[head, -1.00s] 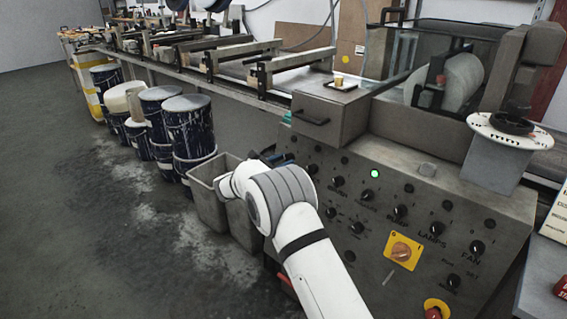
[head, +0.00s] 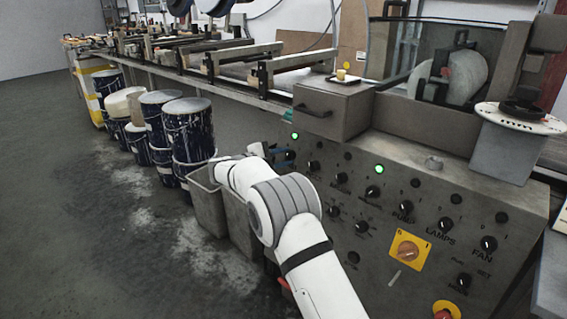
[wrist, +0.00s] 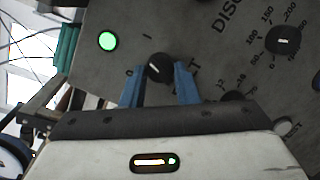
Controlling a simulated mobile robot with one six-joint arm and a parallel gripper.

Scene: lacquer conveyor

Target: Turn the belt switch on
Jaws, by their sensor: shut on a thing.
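In the wrist view, a black rotary knob (wrist: 157,66) with a white line sits between the blue fingers of my gripper (wrist: 160,84), which is shut on it. Marks 0 and I are printed beside the knob. Its label is mostly hidden by the fingers. A green lamp (wrist: 107,40) near it is lit. In the head view, my gripper (head: 281,153) is at the upper left of the control panel (head: 410,205), mostly hidden behind my arm. The lit lamp (head: 294,136) shows just above it.
Several other black knobs line the panel, including the fan knob (head: 488,243). A second green lamp (head: 379,169) is lit. A yellow-plated switch (head: 408,249) is lower down. Grey bins (head: 208,207) stand at the panel's left, with paint drums (head: 190,128) beyond. The floor at left is clear.

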